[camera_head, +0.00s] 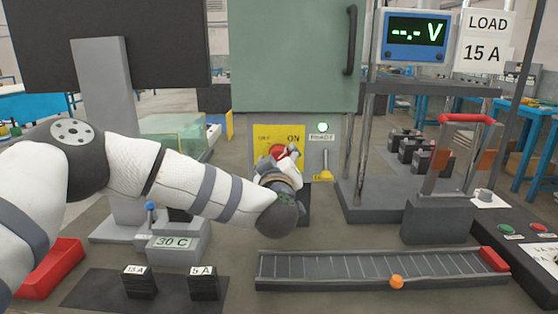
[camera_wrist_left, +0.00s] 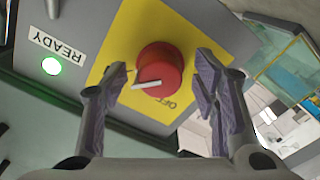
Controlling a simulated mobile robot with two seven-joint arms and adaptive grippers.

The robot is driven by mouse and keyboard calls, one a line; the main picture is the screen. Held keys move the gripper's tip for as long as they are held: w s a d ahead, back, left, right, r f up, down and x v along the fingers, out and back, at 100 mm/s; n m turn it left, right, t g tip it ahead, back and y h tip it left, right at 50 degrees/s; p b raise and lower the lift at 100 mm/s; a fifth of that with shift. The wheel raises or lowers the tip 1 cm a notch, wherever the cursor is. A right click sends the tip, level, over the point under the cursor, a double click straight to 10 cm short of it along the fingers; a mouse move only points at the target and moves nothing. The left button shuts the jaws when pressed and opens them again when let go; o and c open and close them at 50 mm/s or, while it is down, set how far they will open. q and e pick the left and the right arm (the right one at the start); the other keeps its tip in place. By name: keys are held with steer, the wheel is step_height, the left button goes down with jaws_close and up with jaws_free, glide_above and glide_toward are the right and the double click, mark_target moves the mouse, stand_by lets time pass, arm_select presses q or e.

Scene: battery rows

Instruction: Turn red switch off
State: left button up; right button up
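The red switch (camera_head: 278,151) is a round knob on a yellow plate (camera_head: 262,133) marked OFF on the left and ON on the right. My left gripper (camera_head: 288,158) is in front of it and partly covers it. In the left wrist view, turned nearly upside down, the red switch (camera_wrist_left: 160,66) has a white pointer bar lying roughly level and reaching its left edge. OFF shows at its lower right; the ON label is hidden. My left gripper (camera_wrist_left: 161,70) is open, its fingers on either side of the knob with gaps visible. My right gripper is not in view.
A lit green READY lamp (camera_head: 323,127) and a lever (camera_head: 325,162) on a yellow base stand right of the switch. A green panel (camera_head: 290,55) is above.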

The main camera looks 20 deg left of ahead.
arm_select(q)
steer(key=c, duration=1.1)
steer(key=shift+n, duration=0.3)
steer(key=n, duration=0.2)
steer(key=shift+r+n+p, duration=0.1)
steer(key=shift+n+p, duration=0.2)
steer(key=shift+n, duration=0.1)
steer(key=n, duration=0.5)
steer(key=shift+n, duration=4.7)
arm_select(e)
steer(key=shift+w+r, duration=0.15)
